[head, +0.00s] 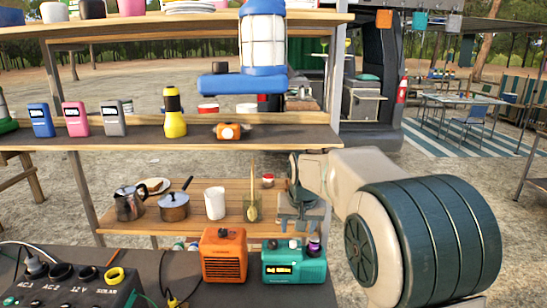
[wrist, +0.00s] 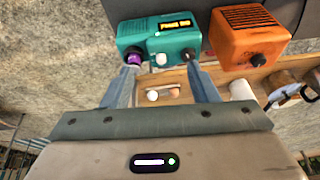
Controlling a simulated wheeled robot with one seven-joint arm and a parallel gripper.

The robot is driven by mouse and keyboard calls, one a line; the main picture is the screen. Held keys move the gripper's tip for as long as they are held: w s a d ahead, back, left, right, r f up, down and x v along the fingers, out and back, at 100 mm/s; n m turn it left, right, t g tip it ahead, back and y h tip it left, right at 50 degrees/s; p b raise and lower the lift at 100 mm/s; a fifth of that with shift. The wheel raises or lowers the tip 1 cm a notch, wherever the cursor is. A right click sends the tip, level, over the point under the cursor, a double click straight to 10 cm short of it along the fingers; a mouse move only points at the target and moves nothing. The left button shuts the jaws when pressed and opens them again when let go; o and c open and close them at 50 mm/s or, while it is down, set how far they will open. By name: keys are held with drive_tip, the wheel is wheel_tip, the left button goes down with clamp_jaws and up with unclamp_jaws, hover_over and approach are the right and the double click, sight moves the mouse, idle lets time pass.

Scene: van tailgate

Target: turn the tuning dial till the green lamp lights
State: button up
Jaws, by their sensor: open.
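A teal radio (head: 290,272) stands on the dark counter, with an amber-lettered display (head: 279,270). Its top carries a purple knob (head: 314,246), a pale knob and a dark knob. The wrist view shows the purple knob (wrist: 134,58), pale knob (wrist: 161,60) and dark knob (wrist: 187,54) in a row. No label shows which is the tuning dial. I see no lit green lamp on the radio. My gripper (head: 299,228) is open and empty just above the radio. In the wrist view its fingertips (wrist: 163,74) straddle the pale knob's line, the left one close to the purple knob.
An orange radio (head: 225,256) stands close to the left of the teal one. A power box (head: 75,290) with cables is at the front left. Behind, a wooden shelf (head: 130,229) holds pots and a white cup (head: 215,203). A blue lantern (head: 263,40) hangs above.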

drive_tip(key=s+d+f, duration=0.1)
drive_tip(key=s+d, duration=0.1)
drive_tip(key=s, duration=0.8)
drive_tip(key=s+d+f, duration=0.1)
drive_tip(key=s+d, duration=0.2)
drive_tip(key=s, duration=0.7)
drive_tip(key=s+d+f+g, duration=0.1)
drive_tip(key=s+d, duration=0.2)
drive_tip(key=s, duration=0.6)
drive_tip(key=shift+s+d+f+n, duration=0.15)
drive_tip(key=shift+s+d+n, duration=0.15)
drive_tip(key=shift+s, duration=0.1)
